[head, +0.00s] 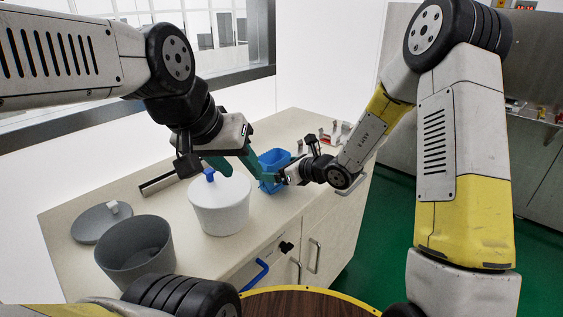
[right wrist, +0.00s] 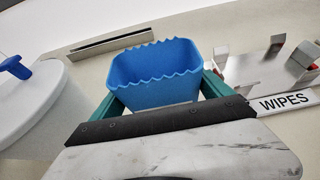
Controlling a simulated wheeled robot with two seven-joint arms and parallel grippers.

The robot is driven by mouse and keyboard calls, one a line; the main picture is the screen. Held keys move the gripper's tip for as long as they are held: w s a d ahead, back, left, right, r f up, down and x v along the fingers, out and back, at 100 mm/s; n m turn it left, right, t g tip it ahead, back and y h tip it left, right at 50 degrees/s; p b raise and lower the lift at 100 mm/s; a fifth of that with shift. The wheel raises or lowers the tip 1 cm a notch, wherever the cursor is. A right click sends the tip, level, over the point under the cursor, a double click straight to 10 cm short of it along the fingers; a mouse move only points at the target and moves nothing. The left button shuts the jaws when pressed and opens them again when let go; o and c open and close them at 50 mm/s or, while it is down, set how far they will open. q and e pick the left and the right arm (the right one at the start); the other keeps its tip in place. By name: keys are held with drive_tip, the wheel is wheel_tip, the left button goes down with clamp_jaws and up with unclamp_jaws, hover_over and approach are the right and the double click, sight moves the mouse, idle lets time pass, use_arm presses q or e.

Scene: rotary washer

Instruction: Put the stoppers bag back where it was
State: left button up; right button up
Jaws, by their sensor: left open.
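The stoppers bag is a blue, open-topped bag with a jagged rim (head: 270,158), at the far right part of the counter. In the right wrist view the bag (right wrist: 155,75) sits between the two teal fingers of my right gripper (right wrist: 158,95), which appear to press on its sides. I cannot tell whether its bottom touches the counter. My left gripper (head: 236,167) is open and empty, its teal fingers apart above and behind the white canister.
A white canister with a blue knob (head: 221,208) stands left of the bag. A grey pot (head: 135,255) and a grey lid (head: 101,223) are farther left. A metal holder (right wrist: 268,75) and a "WIPES" label (right wrist: 283,102) are right of the bag. A metal strip (right wrist: 110,45) lies behind.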

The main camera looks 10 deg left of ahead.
drive_tip(key=shift+o, duration=1)
drive_tip(key=shift+r, duration=0.15)
drive_tip(key=shift+s+d+r, duration=0.1)
drive_tip(key=shift+d, duration=0.1)
drive_tip(key=v, duration=1.2)
drive_tip(key=s+r+n+g+h, duration=0.1)
drive_tip(key=s+r+n+g, duration=0.1)
drive_tip(key=s+r+n, duration=0.35)
drive_tip(key=s+r+n+g, duration=0.2)
drive_tip(key=s+r+n, duration=0.1)
drive_tip(key=s+n, duration=0.55)
drive_tip(key=s+d+r+n+t+h, duration=0.1)
drive_tip(key=s+d+r+n+h, duration=0.1)
drive_tip(key=d, duration=0.6)
drive_tip(key=s+d+r+n+t+h, duration=0.1)
drive_tip(key=s+d+r+n+h, duration=0.1)
drive_tip(key=s+d+n+h, duration=0.2)
drive_tip(key=d+n+h, duration=0.2)
drive_tip(key=d+n, duration=0.2)
drive_tip(key=n, duration=0.1)
drive_tip(key=shift+s+d+t, duration=0.3)
drive_tip(key=shift+d+t, duration=0.1)
